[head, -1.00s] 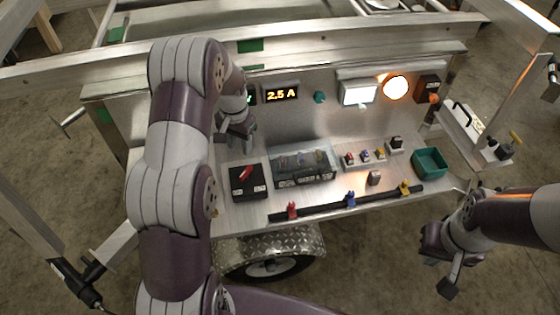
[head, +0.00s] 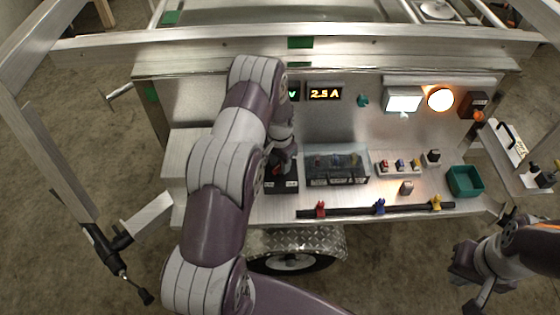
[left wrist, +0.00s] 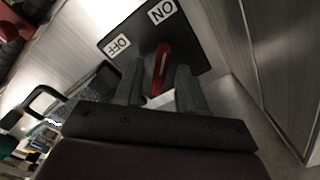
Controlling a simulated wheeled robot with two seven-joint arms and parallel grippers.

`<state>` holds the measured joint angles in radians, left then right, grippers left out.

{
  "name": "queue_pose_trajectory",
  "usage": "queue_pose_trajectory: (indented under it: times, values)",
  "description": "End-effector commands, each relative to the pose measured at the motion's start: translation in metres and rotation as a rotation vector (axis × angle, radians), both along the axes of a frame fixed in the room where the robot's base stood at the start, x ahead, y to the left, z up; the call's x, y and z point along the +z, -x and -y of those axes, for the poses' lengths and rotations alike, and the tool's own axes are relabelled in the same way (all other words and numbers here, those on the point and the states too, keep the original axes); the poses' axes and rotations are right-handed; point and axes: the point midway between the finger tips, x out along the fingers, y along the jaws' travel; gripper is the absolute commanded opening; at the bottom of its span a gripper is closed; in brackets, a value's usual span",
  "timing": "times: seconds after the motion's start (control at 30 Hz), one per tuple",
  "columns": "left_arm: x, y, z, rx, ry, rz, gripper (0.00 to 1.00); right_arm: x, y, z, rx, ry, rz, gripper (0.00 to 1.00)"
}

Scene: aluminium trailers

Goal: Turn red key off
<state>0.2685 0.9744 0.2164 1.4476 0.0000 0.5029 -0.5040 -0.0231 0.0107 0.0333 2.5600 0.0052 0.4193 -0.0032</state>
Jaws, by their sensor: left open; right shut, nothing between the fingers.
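The red key (left wrist: 161,68) stands on a black switch box (left wrist: 190,45), which also shows in the head view (head: 283,186). The box carries an ON label (left wrist: 162,11) and an OFF label (left wrist: 118,46). My left gripper (left wrist: 157,78) is open, with one finger on each side of the key; contact cannot be told. In the head view my left gripper (head: 281,160) is over the box and mostly hides the key. My right gripper (head: 464,275) is shut and empty, low at the right, away from the bench.
A display (head: 325,93) reads 2.5 A, and a round lamp (head: 440,98) glows. A clear-covered box (head: 337,165) stands right beside the switch box. A black rail (head: 350,211) with coloured clips runs along the front. A green bin (head: 465,181) is at the right.

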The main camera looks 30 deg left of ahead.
Motion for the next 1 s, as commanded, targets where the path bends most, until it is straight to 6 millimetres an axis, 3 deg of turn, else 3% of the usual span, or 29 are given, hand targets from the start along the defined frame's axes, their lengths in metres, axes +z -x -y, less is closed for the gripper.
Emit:
queue_pose_trajectory:
  times: [0.07,0.2,0.67,1.0]
  values:
    - [0.0002,0.0,0.0,0.0,0.0,0.0,0.4,-0.0001,0.0,0.0,0.0,0.0,0.0,0.0]
    - [0.0004,0.0,0.0,0.0,0.0,0.0,0.0,-0.0001,0.0,0.0,0.0,0.0,0.0,0.0]
    - [0.0007,-0.0002,-0.0001,0.069,0.0,0.0,0.0,-0.0019,0.0,0.0,0.0,0.0,0.0,0.0]
    - [0.0003,-0.0002,-0.0001,0.338,0.0,0.0,0.0,-0.0071,0.0,0.0,0.0,0.0,0.0,0.0]
